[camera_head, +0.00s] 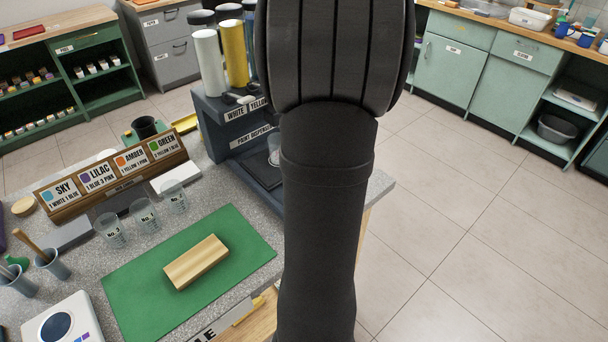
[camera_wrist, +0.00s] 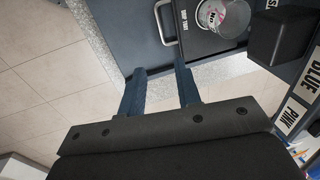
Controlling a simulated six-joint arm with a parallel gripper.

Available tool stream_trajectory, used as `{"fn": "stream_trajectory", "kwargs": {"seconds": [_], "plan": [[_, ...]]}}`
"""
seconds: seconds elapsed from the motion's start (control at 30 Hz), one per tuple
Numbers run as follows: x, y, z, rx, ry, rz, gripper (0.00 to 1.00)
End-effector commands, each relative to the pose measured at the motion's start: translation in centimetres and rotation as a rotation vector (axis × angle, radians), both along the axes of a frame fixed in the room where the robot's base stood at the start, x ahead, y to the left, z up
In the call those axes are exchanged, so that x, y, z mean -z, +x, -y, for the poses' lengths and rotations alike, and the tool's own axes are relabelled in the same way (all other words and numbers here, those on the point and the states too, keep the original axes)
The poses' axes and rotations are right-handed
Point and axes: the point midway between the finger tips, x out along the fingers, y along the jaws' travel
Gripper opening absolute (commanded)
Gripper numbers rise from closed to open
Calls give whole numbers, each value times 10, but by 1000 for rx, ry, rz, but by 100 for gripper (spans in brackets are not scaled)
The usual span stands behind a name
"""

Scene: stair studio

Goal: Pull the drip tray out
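The drip tray (camera_wrist: 192,42) is a dark tray with a "DRIP TRAY" label and a pale metal handle (camera_wrist: 163,24) at its left edge in the wrist view. A clear labelled cup (camera_wrist: 208,14) stands on it. In the head view, the dark tray (camera_head: 262,171) lies at the foot of the paint dispenser (camera_head: 236,110), partly behind my arm. My gripper (camera_wrist: 160,68) is open and empty, its two fingers apart and pointing toward the handle. The handle appears just beyond the fingertips, with no visible contact. In the head view my arm hides the gripper.
A black block (camera_wrist: 281,36) and labels reading "BLUE" and "PINK" are to the tray's right. On the worktop are several clear cups, a colour-card rack (camera_head: 110,180), a green mat (camera_head: 130,282) and a wooden block (camera_head: 196,262). Bare floor lies right of the worktop.

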Motion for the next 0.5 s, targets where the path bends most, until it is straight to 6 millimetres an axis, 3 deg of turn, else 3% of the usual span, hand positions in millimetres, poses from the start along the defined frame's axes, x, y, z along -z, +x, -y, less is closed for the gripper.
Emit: {"fn": "stream_trajectory", "kwargs": {"seconds": [0.17,0.5], "plan": [[20,2,-3,2,0,-5,31],[92,10,-12,1,0,-6,31]]}}
